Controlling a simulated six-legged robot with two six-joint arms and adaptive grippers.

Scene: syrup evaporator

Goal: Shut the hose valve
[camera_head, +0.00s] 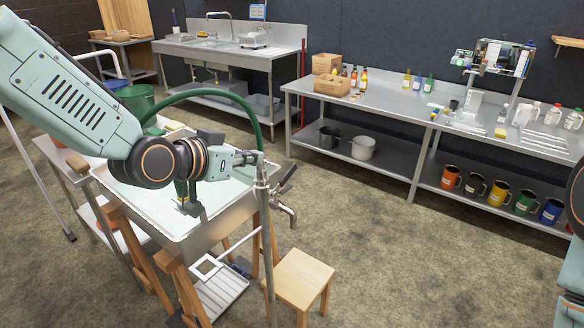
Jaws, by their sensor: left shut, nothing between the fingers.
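A green hose (229,97) arches over the steel pan and comes down to the top of an upright metal standpipe (262,196). The hose valve appears to be the fitting with a dark lever (288,174) beside the pipe, tilted up to the right, above a spout (287,212) that points down. My left gripper (250,158) is shut and empty, just left of the pipe's top, with the lever to its right and slightly lower. I cannot tell whether its tips touch the pipe. My right arm shows only at the right edge; its gripper is out of view.
The steel pan (225,218) lies behind and below my left arm. A wooden stool (301,277) stands right of the pipe's foot. A long steel bench (390,107) with bottles, pots and colored mugs runs along the back wall. The floor between stool and bench is clear.

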